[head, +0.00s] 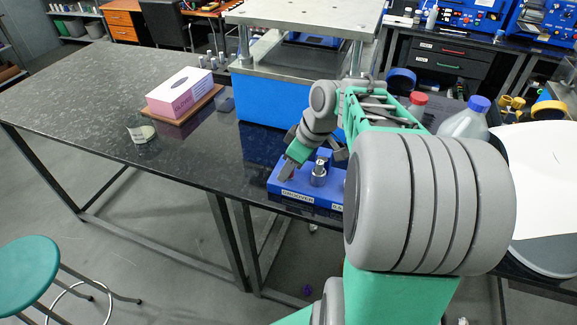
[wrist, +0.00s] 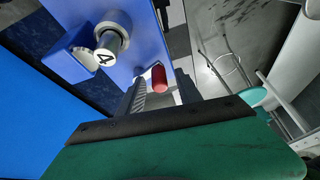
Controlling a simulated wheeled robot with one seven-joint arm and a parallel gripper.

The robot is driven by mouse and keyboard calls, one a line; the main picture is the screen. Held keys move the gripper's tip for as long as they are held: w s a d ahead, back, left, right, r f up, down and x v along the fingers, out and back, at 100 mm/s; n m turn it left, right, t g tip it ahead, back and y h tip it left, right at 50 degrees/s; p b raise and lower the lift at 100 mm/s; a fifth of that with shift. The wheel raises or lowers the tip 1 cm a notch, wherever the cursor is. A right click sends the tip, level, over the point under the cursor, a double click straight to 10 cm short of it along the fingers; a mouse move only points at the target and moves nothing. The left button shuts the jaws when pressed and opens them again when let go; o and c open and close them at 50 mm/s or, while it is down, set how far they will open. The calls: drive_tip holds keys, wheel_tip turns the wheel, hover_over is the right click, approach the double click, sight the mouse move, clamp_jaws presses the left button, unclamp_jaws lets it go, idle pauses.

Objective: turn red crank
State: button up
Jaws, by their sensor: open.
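The red crank's handle (wrist: 159,79) shows in the wrist view as a short red cylinder beside a blue body. My gripper (wrist: 160,86) is open, with one dark finger on each side of the red handle. I cannot tell whether either finger touches it. In the head view my gripper (head: 288,170) reaches down at the left end of a low blue base (head: 275,187) with white labels. The red handle is not visible there, and my arm covers the right part of the base.
A metal post (head: 318,176) stands on the base close to my gripper. A large blue press-like frame (head: 262,98) stands behind. The dark table's left part is mostly clear.

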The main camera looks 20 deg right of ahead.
drive_tip(key=shift+c, duration=0.2)
clamp_jaws()
